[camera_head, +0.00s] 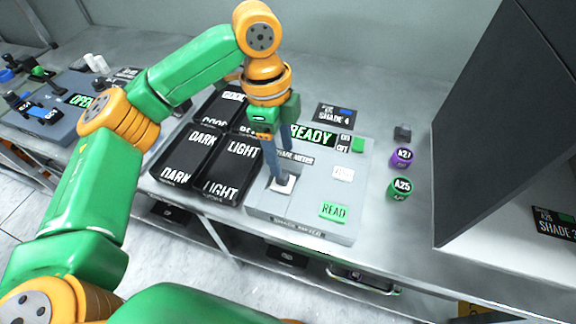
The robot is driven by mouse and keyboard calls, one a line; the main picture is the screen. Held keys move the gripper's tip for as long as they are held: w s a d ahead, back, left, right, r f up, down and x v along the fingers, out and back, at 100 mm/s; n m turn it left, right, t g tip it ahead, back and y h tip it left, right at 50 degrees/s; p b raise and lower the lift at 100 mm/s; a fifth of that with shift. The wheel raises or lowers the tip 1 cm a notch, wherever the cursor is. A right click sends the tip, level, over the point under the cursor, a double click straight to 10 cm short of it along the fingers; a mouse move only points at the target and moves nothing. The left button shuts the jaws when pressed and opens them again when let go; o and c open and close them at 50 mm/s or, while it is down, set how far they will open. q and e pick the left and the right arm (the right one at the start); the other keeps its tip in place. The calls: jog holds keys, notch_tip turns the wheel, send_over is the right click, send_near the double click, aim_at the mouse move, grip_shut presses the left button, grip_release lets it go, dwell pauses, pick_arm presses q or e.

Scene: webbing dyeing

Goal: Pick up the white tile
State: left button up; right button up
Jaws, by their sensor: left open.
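A small white tile (283,184) lies on the grey shade meter (320,218), left of the middle of its top. My left gripper (280,168) points down over the tile, its two fingers apart, with nothing held between them. The fingertips are close to the tile; I cannot tell whether they touch it. One finger hides part of the tile's far edge. My right gripper is not in view.
The meter has a READY display (312,136), a white button (343,174) and a green READ button (333,212). Black DARK (176,176) and LIGHT (222,189) trays stand left. Purple (401,157) and green (399,188) cylinders stand right, before a large dark panel (500,110).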

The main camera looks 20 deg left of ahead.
aim_at(283, 180)
pick_arm(q)
jog(key=f, duration=0.2)
jog(key=s+f, duration=0.1)
jog(key=f, duration=0.1)
jog(key=shift+f, duration=0.25)
jog(key=shift+w+d+f, duration=0.1)
jog(key=shift+w+f, duration=0.15)
jog(key=shift+f, duration=0.2)
jog(key=shift+s, duration=0.1)
grip_shut()
jog(key=shift+r, duration=0.1)
